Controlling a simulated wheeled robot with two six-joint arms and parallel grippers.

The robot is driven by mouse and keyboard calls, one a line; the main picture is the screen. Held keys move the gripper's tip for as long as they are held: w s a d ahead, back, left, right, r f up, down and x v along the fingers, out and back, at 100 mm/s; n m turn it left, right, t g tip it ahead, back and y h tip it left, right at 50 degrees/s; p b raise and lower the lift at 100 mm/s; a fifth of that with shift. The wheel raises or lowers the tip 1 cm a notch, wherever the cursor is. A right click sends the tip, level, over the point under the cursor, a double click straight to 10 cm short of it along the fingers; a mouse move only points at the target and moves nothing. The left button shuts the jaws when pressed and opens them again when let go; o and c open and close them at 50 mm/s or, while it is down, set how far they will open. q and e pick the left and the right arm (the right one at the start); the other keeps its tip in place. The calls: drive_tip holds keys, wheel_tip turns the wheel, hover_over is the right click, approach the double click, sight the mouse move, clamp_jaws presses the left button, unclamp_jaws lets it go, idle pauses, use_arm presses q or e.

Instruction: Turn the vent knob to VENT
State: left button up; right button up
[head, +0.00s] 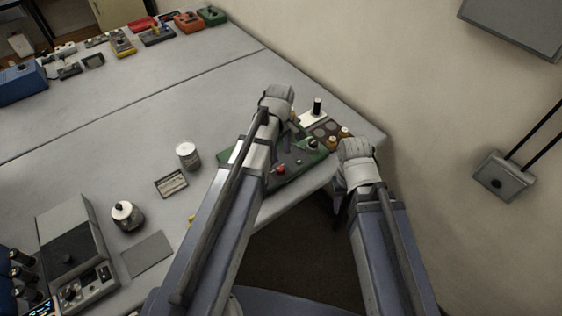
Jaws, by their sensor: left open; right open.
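A green panel (306,166) lies near the table's right front edge, partly hidden by my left arm. It bears a red knob (281,169) and a dark knob with a pale top (312,144). I cannot read any labels, so I cannot tell which is the vent knob or where it points. My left gripper (279,98) is over the panel's far side, open, with its fingertips mostly hidden. My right gripper (356,152) is open beside the panel's right end. No contact with a knob is visible.
A tray with dark round wells (325,130) and small bottles sits behind the panel. A can (188,155), a small flat box (171,184), a round jar (127,215) and a grey instrument (75,255) stand left. The wall is close on the right. The middle table is clear.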

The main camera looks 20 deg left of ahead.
sight(280, 168)
use_arm(q)
drive_tip(key=shift+f+b, duration=3.75)
drive_tip(key=shift+f, duration=0.15)
clamp_jaws()
